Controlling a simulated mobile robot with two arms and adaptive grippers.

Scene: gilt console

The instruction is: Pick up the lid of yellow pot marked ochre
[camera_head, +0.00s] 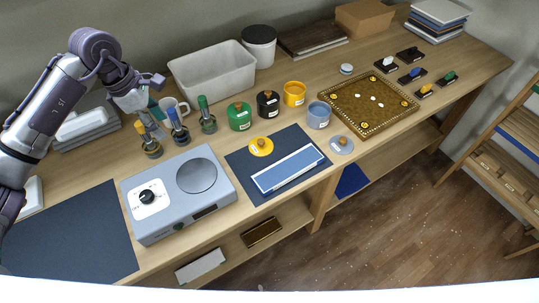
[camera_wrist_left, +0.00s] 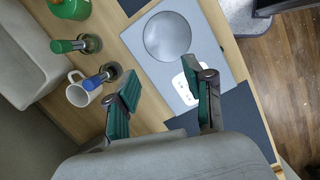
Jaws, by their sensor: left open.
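The yellow lid (camera_head: 261,146) with its round wooden knob lies on the dark blue mat in the head view. The yellow pot (camera_head: 294,93) stands behind it to the right, open on top, with a white label too small to read. My left gripper (camera_head: 150,108) is open and empty above the back left of the console, near the bottles and mug, well left of the lid. Its spread fingers (camera_wrist_left: 158,78) show in the left wrist view, over the grey device. The lid is not in that view. My right gripper is not in view.
A grey device (camera_head: 150,225) with a round plate stands left of the mat (camera_head: 245,168). Bottles (camera_head: 207,118), a mug (camera_head: 172,108), a green pot (camera_head: 239,119) and a black pot (camera_head: 268,106) stand behind. A blue-white panel (camera_head: 290,169) lies beside the lid.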

